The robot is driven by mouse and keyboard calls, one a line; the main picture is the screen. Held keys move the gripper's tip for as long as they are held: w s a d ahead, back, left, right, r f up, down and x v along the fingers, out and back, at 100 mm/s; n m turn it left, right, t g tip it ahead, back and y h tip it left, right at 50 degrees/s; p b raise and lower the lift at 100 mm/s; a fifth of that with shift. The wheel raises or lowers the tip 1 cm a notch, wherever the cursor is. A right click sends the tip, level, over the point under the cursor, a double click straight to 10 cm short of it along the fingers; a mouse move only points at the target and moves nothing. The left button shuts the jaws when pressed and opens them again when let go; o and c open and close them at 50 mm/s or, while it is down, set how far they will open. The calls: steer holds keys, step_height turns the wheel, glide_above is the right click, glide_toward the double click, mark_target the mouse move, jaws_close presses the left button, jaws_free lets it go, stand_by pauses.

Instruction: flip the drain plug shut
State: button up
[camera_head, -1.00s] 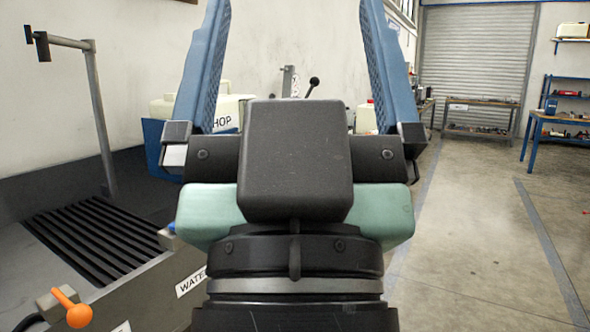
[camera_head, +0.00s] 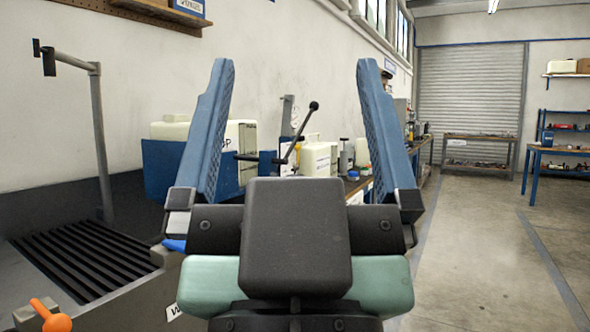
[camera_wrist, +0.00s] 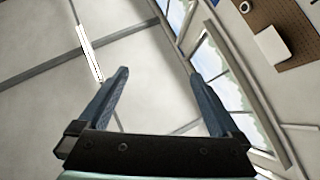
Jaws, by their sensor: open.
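My gripper (camera_head: 295,68) is open and empty in the head view, its two blue fingers pointing up and well apart. It also shows in the wrist view (camera_wrist: 160,77), aimed up at the ceiling and windows, with nothing between the fingers. I cannot pick out the drain plug for sure in either view. A grey basin with a black slatted grate (camera_head: 85,262) is at the left, below and to the left of my gripper. An orange-knobbed lever (camera_head: 50,316) is at its near corner. A small blue part (camera_head: 175,245) at the basin's right edge is partly hidden behind my gripper.
A blue holder (camera_head: 168,172) with a pale tank (camera_head: 172,130) stands behind the left finger. A black-knobbed lever (camera_head: 300,132) and pale jugs (camera_head: 318,157) are on the bench behind. A bent grey pipe (camera_head: 100,140) rises beside the grate. Open floor (camera_head: 480,245) lies at the right.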

steer(key=shift+r+p, duration=0.35)
steer(key=c, duration=0.5)
step_height(320, 180, up, 11)
steer(key=p, duration=1.1)
jaws_close()
step_height(320, 180, up, 25)
steer(key=p, duration=2.5)
steer(key=shift+r, duration=0.2)
steer(key=shift+w, duration=0.1)
